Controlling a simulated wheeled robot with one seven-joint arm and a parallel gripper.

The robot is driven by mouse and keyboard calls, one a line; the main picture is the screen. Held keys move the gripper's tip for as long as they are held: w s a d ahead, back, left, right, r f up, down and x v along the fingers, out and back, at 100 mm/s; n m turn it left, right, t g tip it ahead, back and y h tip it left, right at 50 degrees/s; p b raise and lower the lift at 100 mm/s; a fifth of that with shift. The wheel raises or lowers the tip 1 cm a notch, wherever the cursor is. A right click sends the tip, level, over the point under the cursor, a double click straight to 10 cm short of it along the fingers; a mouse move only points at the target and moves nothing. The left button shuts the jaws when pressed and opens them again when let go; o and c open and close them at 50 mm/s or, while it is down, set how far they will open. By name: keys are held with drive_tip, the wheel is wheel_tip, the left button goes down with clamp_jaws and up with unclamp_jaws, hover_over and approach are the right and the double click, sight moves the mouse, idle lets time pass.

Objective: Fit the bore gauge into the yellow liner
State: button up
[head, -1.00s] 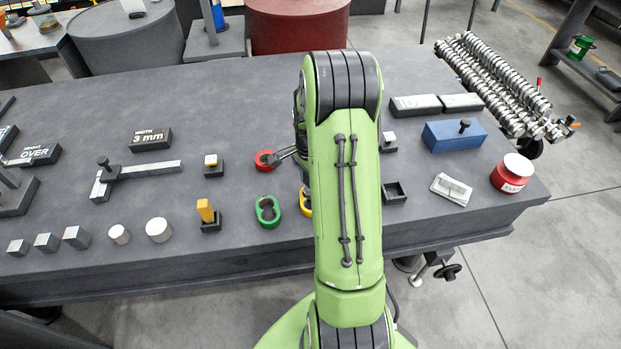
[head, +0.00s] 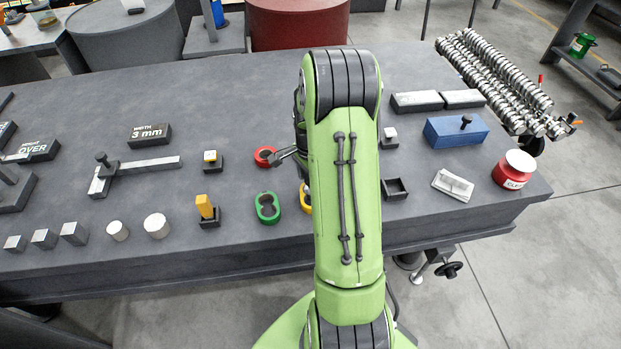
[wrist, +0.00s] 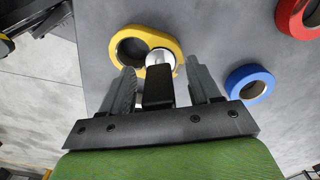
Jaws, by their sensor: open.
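The yellow liner (wrist: 141,34) lies on the table in the wrist view, with two joined round bores. In the head view only a sliver of it (head: 304,198) shows beside my arm. The bore gauge (wrist: 159,88) has a black handle and a silver round head. Its head is at the liner's right bore, with yellow rim around part of it; I cannot tell how deep it sits. My gripper (wrist: 161,70) is open, with a finger on each side of the gauge's handle and gaps between. The liner's other bore looks empty.
A blue ring (wrist: 250,84) lies to the right in the wrist view, and a red liner (head: 264,156) and a green liner (head: 267,208) lie left of my arm. An empty black holder (head: 396,189) is right of it. The table's front edge is close.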

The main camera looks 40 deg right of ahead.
drive_tip(key=shift+r, duration=0.1)
wheel_tip(320, 180, up, 16)
drive_tip(key=p, duration=0.4)
drive_tip(key=shift+f+p, duration=0.2)
drive_tip(key=shift+p, duration=0.15)
